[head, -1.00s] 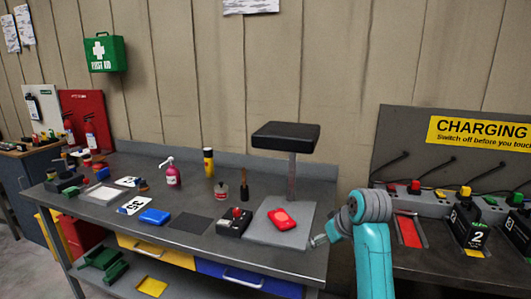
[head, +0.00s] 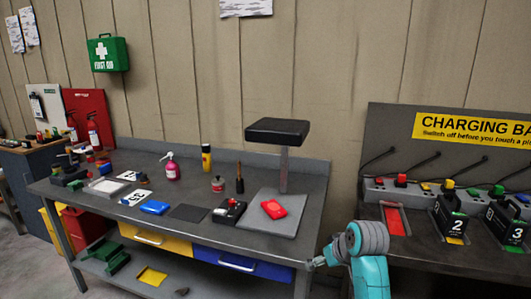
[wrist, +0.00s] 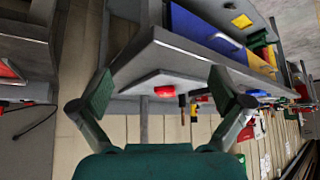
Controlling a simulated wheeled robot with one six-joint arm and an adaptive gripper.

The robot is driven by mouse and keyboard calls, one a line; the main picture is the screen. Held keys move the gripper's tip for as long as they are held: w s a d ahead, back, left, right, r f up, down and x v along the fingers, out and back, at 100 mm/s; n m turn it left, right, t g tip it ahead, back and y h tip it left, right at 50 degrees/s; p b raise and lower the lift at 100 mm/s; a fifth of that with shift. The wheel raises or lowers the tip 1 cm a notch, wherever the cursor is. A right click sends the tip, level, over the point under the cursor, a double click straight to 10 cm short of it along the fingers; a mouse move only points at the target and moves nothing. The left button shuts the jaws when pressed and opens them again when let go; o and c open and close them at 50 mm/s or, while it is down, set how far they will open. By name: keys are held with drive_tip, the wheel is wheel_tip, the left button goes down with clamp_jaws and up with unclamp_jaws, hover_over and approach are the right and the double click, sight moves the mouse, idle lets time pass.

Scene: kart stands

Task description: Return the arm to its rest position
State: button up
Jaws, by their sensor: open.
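My arm (head: 370,270) is teal with a grey wrist and stands in front of the gap between the workbench and the charging bench. My gripper (head: 315,263) is at the front right corner of the workbench, small and partly hidden by the wrist. In the wrist view my gripper (wrist: 165,88) has its two fingers spread wide, with nothing held between them. The bench edge shows beyond the fingers, in a picture that is turned over.
The workbench (head: 180,225) holds a red device (head: 273,209) on a grey plate under a black pad (head: 277,131), a blue box (head: 154,207) and bottles. The charging bench (head: 450,255) at right carries batteries. Some floor is clear at lower left.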

drive_tip(key=s+f+m+t, duration=0.2)
drive_tip(key=s+f+t, duration=0.1)
drive_tip(key=s+f, duration=1.6)
drive_tip(key=s+f+t+h, duration=0.1)
drive_tip(key=s+f, duration=0.4)
drive_tip(key=s, duration=0.3)
drive_tip(key=s+d+m+t, duration=0.1)
drive_tip(key=s, duration=1)
drive_tip(key=s+r+t, duration=0.1)
drive_tip(key=s+r, duration=0.6)
drive_tip(key=s, duration=0.3)
drive_tip(key=s+r+t+h, duration=0.1)
drive_tip(key=s+r+t, duration=0.1)
drive_tip(key=s+r, duration=0.6)
drive_tip(key=shift+s+d+m, duration=0.2)
drive_tip(key=shift+s+m, duration=0.2)
drive_tip(key=shift+s, duration=0.65)
